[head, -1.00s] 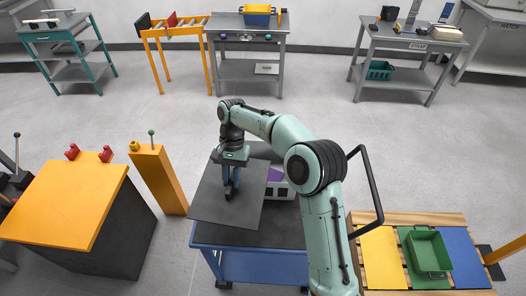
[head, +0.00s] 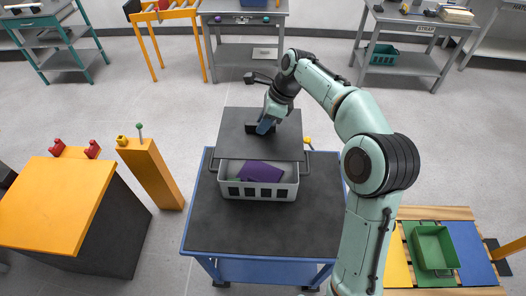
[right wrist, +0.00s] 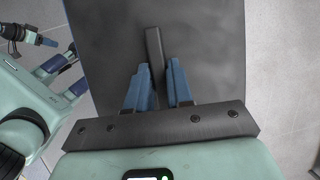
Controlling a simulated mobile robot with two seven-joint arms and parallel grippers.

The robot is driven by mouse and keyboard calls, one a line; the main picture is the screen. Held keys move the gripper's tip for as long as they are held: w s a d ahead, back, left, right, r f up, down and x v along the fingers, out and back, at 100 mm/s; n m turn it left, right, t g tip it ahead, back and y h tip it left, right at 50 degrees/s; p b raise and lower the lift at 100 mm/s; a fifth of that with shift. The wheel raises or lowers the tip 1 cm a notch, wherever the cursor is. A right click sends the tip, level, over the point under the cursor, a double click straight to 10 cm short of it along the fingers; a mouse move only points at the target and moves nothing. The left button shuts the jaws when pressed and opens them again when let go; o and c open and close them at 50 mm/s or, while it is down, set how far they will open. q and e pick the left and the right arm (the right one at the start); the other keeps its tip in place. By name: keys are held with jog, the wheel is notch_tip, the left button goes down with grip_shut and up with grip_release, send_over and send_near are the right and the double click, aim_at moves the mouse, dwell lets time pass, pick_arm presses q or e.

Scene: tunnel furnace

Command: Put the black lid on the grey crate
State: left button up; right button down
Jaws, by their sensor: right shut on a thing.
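The black lid (head: 236,142) is a flat dark plate, held over the far side of the grey crate (head: 258,190). The crate stands on the blue table, with its slotted front wall and side handles showing. Its near part is uncovered, and a purple item (head: 262,171) shows inside. Whether lid and crate touch cannot be told. My right gripper (head: 264,127) is shut on the lid's upright handle. In the right wrist view, the handle (right wrist: 155,55) sits between the blue fingers. Part of my other arm seems to show at that view's left edge; its jaw state is unclear.
The blue table (head: 222,229) has bare dark top in front of the crate. An orange post (head: 152,175) and an orange-topped console (head: 55,200) stand to the left. A slatted bench with a green bin (head: 434,249) is at right.

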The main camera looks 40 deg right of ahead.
pick_arm(q)
jog(key=shift+s+f+b, duration=0.3)
jog(key=shift+f+b, duration=0.1)
jog(key=shift+f, duration=0.25)
jog(key=shift+s+f+b, duration=0.25)
jog(key=shift+f+b, duration=0.15)
jog(key=shift+f, duration=0.2)
pick_arm(e)
notch_tip(320, 180, down, 12)
jog(key=shift+w+r, duration=0.15)
jog(key=shift+r, duration=0.1)
jog(key=shift+f, duration=0.1)
pick_arm(q)
jog(key=shift+f, duration=0.1)
pick_arm(e)
jog(key=shift+f, duration=0.5)
jog(key=c, duration=1)
grip_release()
